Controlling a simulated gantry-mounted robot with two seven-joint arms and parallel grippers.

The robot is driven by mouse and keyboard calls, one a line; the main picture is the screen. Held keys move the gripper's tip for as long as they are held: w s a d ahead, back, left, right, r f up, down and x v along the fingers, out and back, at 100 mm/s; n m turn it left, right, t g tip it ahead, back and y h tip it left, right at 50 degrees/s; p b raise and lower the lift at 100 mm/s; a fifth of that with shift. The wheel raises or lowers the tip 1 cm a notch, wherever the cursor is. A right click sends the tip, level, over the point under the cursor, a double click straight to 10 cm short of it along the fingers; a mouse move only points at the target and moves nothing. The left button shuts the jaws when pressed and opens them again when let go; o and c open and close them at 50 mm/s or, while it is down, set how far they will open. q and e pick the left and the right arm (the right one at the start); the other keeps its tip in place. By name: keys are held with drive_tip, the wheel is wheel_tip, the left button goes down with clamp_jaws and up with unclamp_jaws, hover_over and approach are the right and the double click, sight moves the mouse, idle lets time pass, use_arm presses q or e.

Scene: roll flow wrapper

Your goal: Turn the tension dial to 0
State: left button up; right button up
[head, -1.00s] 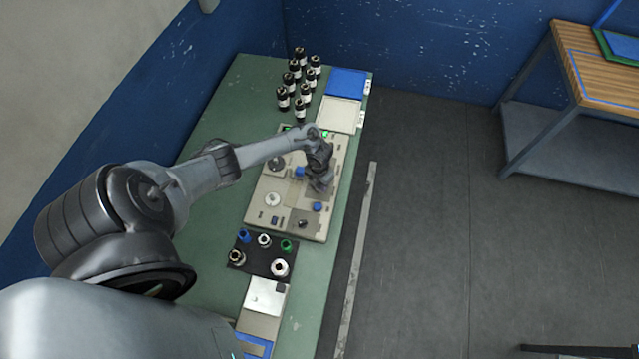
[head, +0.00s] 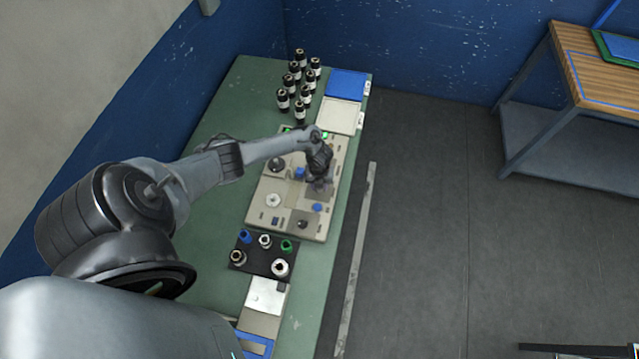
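The beige machine panel (head: 262,222) lies on the green table and carries several dials and knobs. A white round dial (head: 273,200) sits at its left, a dark round one (head: 277,164) above it, and another dark one (head: 303,224) near its lower edge. Blue knobs (head: 317,208) also show. I cannot read which is the tension dial, nor any setting. My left gripper (head: 318,186) points down over the right part of the panel. Its fingers are too small and dark to tell if they are open or touching anything. My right gripper is out of view.
Several black-and-white rolls (head: 300,82) stand at the table's far end, beside a blue tray (head: 347,83) and a cream tray (head: 338,115). A black holder (head: 262,262) with several coloured spools lies nearer me. A wooden-topped bench (head: 590,60) stands right, across clear floor.

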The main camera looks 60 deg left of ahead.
use_arm(q)
drive_tip(key=n+p, duration=0.1)
drive_tip(key=n, duration=0.4)
drive_tip(key=shift+r+n+p, duration=0.1)
drive_tip(key=shift+n+p, duration=0.2)
drive_tip(key=n+p, duration=0.1)
drive_tip(key=n, duration=0.3)
drive_tip(key=shift+n+p, duration=0.3)
drive_tip(key=shift+n, duration=0.5)
drive_tip(key=o, duration=1)
drive_tip(key=shift+o, duration=0.2)
